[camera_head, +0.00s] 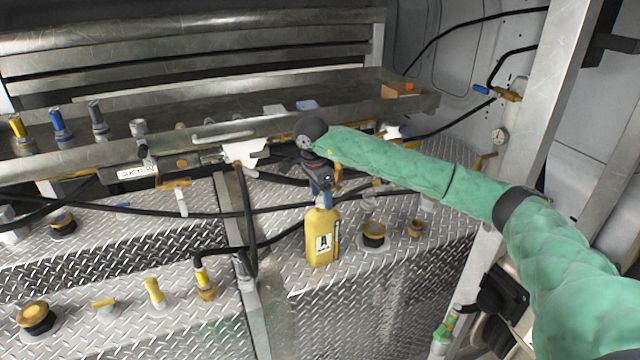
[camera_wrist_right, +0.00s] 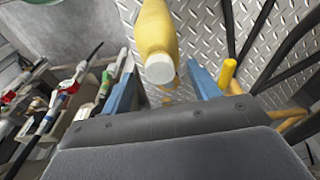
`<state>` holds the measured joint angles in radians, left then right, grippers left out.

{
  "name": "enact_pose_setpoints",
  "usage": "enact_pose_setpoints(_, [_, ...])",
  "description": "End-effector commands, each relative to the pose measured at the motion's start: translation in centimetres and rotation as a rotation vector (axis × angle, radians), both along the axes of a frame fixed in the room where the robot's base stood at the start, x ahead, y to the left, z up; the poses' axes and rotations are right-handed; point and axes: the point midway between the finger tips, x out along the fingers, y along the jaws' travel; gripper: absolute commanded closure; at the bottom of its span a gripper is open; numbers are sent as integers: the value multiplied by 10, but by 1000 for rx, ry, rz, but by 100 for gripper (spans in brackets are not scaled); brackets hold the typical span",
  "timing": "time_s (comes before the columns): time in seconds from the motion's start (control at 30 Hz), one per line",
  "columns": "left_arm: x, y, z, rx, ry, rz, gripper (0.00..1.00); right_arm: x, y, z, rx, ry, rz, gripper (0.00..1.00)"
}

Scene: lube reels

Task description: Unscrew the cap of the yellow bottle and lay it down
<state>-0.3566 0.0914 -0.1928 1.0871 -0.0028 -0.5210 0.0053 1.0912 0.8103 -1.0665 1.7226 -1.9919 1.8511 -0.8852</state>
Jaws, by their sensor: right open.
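A yellow bottle (camera_head: 322,240) with a white label marked "A" stands upright on the diamond-plate deck, near the middle of the head view. My right gripper (camera_head: 323,198) is directly above it, pointing down, and hides most of the bottle's top. In the right wrist view the bottle (camera_wrist_right: 155,28) shows with its pale, whitish cap (camera_wrist_right: 160,69) end toward the camera. The two blue fingers of my right gripper (camera_wrist_right: 161,74) are open, one on each side of the cap, with gaps visible. My left gripper is not in view.
Brass-and-black fittings (camera_head: 374,234) stand just right of the bottle. A yellow-handled valve (camera_head: 205,282) and black hoses lie to its left. A metal trough (camera_head: 220,115) runs behind. Bare deck plate (camera_head: 285,270) shows left of the bottle.

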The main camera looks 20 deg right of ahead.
Motion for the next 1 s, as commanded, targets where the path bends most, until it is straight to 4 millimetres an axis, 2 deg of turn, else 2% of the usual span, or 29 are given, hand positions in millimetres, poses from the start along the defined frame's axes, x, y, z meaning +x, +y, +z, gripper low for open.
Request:
enact_pose_setpoints(0.4, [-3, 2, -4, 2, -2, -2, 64, 0, -1, -5, 0, 0, 0, 39])
enact_pose_setpoints(0.63, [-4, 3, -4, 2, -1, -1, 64, 0, -1, -5, 0, 0, 0, 84])
enact_pose_setpoints(0.83, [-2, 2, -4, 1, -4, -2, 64, 0, -1, -5, 0, -1, 2, 87])
enact_pose_setpoints(1.0, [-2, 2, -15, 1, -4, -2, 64, 0, -1, -8, -1, -2, 62, 87])
